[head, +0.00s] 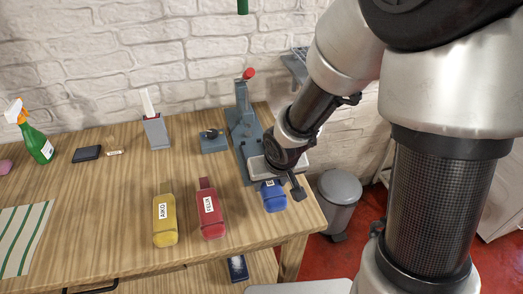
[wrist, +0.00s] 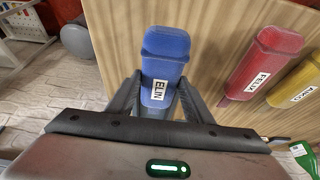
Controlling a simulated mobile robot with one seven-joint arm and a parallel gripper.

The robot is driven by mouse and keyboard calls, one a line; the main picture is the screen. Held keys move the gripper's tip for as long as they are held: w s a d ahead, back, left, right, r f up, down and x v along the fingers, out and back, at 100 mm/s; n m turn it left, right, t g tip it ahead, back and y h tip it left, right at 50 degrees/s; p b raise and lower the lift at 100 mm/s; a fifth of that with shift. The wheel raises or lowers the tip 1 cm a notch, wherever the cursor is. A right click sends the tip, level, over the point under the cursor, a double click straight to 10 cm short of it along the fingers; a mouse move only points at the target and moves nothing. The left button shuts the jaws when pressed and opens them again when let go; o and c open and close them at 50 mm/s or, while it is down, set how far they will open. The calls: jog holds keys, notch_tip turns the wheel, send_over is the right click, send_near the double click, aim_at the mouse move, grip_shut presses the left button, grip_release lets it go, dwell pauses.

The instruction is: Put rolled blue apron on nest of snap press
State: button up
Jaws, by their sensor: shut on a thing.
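The rolled blue apron (head: 274,198) has a white label reading ELIN and is near the table's right edge, in front of the snap press. In the wrist view the blue apron (wrist: 165,62) lies between the two fingers of my gripper (wrist: 160,92), which is shut on its labelled end. I cannot tell whether the apron touches the table. The snap press (head: 243,125) is blue-grey with a red-knobbed lever and stands at the table's back right.
A red roll (head: 209,212) labelled FELIX and a yellow roll (head: 164,218) labelled AIKO lie left of the blue one. A small grey block (head: 214,144) sits just left of the press. A grey bin (head: 338,192) stands right of the table. The table's middle left is clear.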

jog(key=w, duration=0.3)
jog(key=w+a, duration=0.1)
jog(key=w, duration=0.3)
jog(key=w+a+p, duration=0.1)
jog(key=w, duration=0.3)
jog(key=shift+w+a, duration=0.15)
jog(key=w, duration=0.2)
jog(key=w+f, duration=0.1)
jog(key=shift+a, duration=0.3)
jog(key=shift+f, duration=0.25)
jog(key=shift+f, duration=0.15)
jog(key=o, duration=1.1)
